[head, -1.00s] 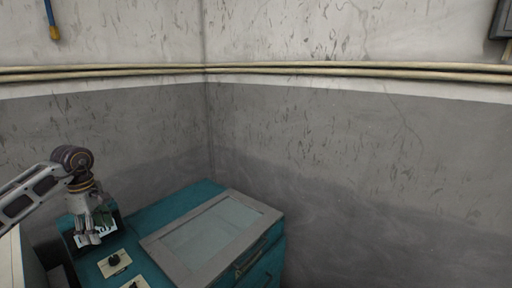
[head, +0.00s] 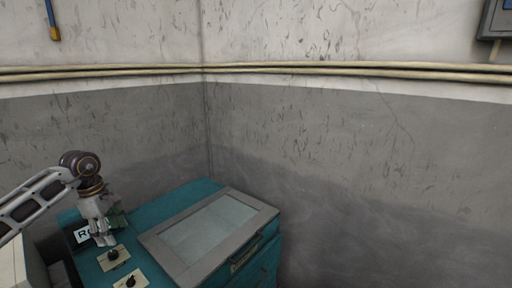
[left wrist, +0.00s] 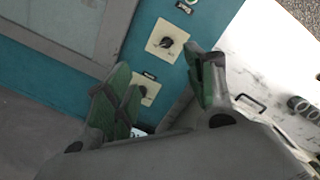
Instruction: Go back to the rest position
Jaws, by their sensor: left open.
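My left gripper (head: 103,238) hangs from the left arm, pointing down over the left part of the teal machine (head: 176,204). It is open and empty, with its green-padded fingers apart in the left wrist view (left wrist: 163,80). The machine's top carries a grey-framed window (head: 210,232) to the right of the gripper. Two black knobs on pale plates, a far one (head: 113,254) and a near one (head: 131,281), are close to the gripper. The left wrist view shows knobs too, one of them (left wrist: 166,43) beyond the fingertips. My right gripper is out of view.
A white lettered label (head: 82,235) is partly hidden behind the gripper. Grey walls meet in a corner behind the machine, with pipes (head: 300,68) along them. A grey box (head: 496,19) hangs at upper right. The space right of the machine looks clear.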

